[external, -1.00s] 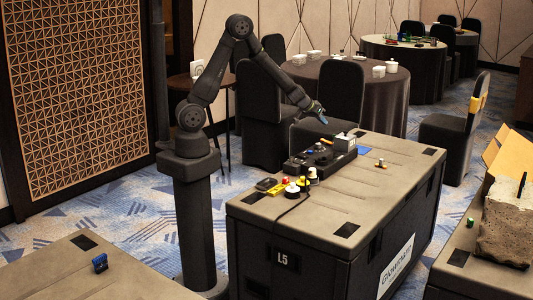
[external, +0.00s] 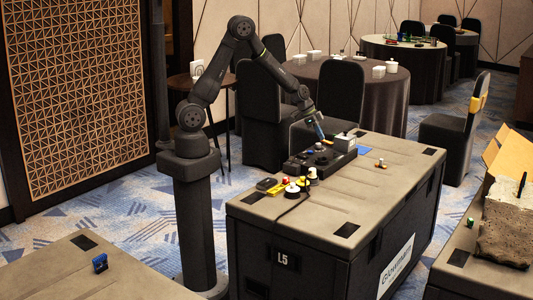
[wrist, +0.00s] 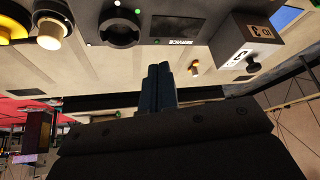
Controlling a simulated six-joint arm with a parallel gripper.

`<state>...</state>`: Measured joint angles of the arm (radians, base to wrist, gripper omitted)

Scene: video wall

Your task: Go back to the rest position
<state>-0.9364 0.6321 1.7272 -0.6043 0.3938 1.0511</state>
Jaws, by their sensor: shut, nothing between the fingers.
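My gripper (external: 320,135) is at the end of my arm, above the black control panel (external: 296,165) on the large case, its fingers pointing down. In the wrist view my gripper (wrist: 161,72) shows its two dark blue fingers side by side, closed together with nothing between them. The panel, with a round black knob (wrist: 119,28) and a label reading SERVICE, lies beyond the fingertips. I cannot tell the exact gap between fingertips and panel.
A grey-white box (external: 345,142) stands at the panel's far end, beside a blue sheet (external: 364,150). Several small coloured parts and a yellow item (external: 266,184) lie near the panel's left end. The right half of the case top (external: 390,180) is mostly clear. A round table (external: 345,90) stands behind.

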